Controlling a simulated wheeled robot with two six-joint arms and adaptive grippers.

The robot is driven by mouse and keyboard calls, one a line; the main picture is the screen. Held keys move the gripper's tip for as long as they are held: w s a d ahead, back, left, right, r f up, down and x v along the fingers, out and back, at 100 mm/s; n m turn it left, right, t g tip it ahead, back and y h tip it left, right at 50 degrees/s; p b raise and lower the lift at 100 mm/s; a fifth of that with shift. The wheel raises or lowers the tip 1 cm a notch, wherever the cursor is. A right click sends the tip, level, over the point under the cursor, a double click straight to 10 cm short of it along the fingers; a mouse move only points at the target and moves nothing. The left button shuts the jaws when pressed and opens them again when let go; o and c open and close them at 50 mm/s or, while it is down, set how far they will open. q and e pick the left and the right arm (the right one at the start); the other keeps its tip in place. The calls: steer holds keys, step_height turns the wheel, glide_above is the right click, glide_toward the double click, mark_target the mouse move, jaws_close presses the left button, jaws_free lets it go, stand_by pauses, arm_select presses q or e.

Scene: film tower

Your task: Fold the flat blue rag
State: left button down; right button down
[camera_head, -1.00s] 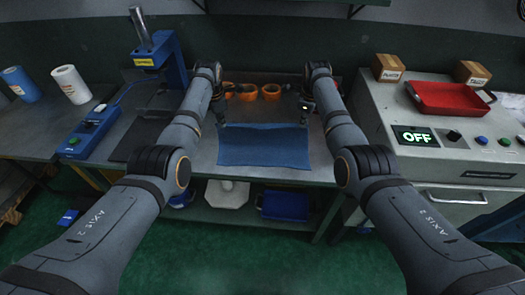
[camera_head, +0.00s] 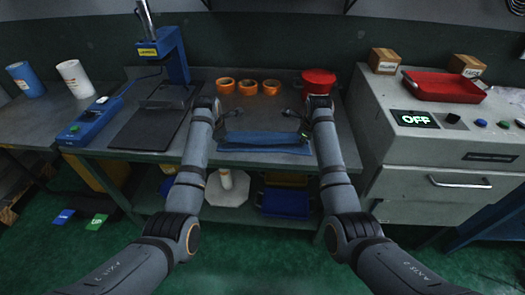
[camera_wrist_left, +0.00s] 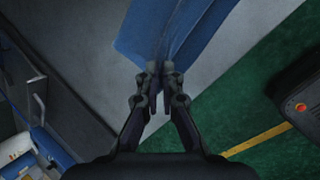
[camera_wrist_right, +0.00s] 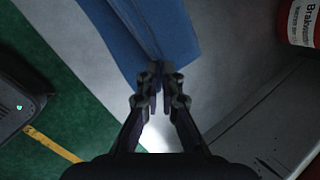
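The blue rag (camera_head: 265,149) lies on the grey workbench close to its front edge, with a raised ridge running left to right along it. My left gripper (camera_head: 222,118) is at the rag's left end, and my right gripper (camera_head: 304,124) is at its right end. In the left wrist view, the fingertips (camera_wrist_left: 160,68) are close together on the end of the rag (camera_wrist_left: 165,30), where a crease runs. In the right wrist view, the fingertips (camera_wrist_right: 158,70) likewise pinch the rag (camera_wrist_right: 155,28). The cloth between the fingertips is mostly hidden.
Several orange rolls (camera_head: 248,87) and a red can (camera_head: 318,80) stand behind the rag. A blue press (camera_head: 170,55) stands on the left. A grey cabinet (camera_head: 440,150) with a red tray (camera_head: 443,88) stands on the right.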

arm_select(q)
steer(key=shift+s+f, duration=0.1)
steer(key=shift+f, duration=0.3)
arm_select(e)
steer(key=shift+s+f, duration=0.1)
steer(key=shift+f, duration=0.3)
arm_select(q)
steer(key=shift+f, duration=0.1)
arm_select(e)
steer(key=shift+f, duration=0.1)
arm_select(q)
steer(key=shift+w, duration=0.2)
arm_select(e)
steer(key=shift+w, duration=0.2)
arm_select(q)
steer(key=c, duration=1.7)
jaws_free()
steer(key=shift+s, duration=0.1)
arm_select(e)
steer(key=c, duration=1.7)
jaws_free()
steer(key=shift+s, duration=0.1)
arm_select(q)
steer(key=o, duration=0.5)
arm_select(e)
steer(key=o, duration=0.5)
